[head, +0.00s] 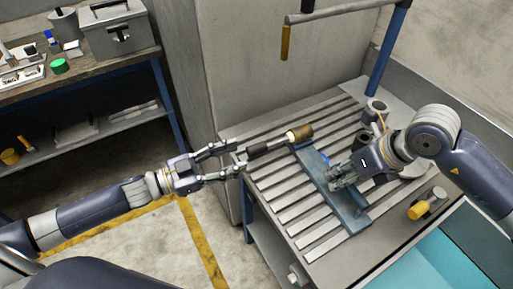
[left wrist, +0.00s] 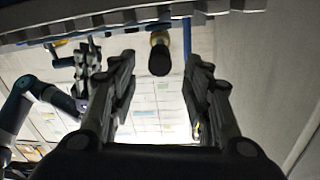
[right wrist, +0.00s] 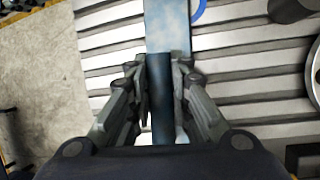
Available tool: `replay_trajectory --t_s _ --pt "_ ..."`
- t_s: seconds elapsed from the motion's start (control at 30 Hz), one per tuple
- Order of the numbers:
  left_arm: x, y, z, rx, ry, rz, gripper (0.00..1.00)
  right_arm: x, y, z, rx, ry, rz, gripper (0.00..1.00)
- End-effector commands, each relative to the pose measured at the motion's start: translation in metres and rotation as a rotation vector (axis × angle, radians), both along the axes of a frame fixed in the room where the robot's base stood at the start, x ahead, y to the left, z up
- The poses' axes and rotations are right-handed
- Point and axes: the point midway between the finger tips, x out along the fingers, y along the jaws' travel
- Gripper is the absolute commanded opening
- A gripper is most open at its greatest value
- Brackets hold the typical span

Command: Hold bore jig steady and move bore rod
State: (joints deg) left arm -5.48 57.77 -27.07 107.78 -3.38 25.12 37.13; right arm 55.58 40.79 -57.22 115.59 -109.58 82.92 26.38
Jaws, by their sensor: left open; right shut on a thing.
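The bore jig (head: 312,163) is a long blue bar lying on the slatted table. My right gripper (head: 338,180) is shut on it near its middle; the right wrist view shows the fingers on both sides of the dark blue part (right wrist: 160,80). The bore rod (head: 262,151) has a dark grip, a pale section and a brown-gold head, and it lies at the jig's far end, pointing left. My left gripper (head: 237,159) is open just left of the dark end. In the left wrist view the rod's round dark end (left wrist: 159,60) shows between the spread fingers.
The slatted table (head: 290,212) has grey cylinders (head: 375,110) at the back right and a yellow-and-grey piece (head: 418,210) at the right. A blue post (head: 388,50) rises behind. A workbench (head: 80,72) with a grey toolbox (head: 118,32) stands at the left.

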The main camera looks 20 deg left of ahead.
Motion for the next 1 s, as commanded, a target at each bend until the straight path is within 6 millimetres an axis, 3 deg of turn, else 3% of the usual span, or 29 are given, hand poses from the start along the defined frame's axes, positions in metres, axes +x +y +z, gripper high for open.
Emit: replay_trajectory --t_s 0.5,0.9,1.0 --pt "0.042 -0.049 0.001 -0.001 -0.002 0.001 0.45 0.001 0.001 0.002 0.004 -0.005 0.000 0.00" --pt "0.045 -0.053 0.000 0.001 0.000 0.001 0.45 0.001 0.001 0.002 0.004 -0.005 0.000 0.00" --pt "0.045 -0.053 0.000 0.001 0.000 0.001 0.24 0.001 0.001 0.002 0.004 -0.005 0.000 0.00"
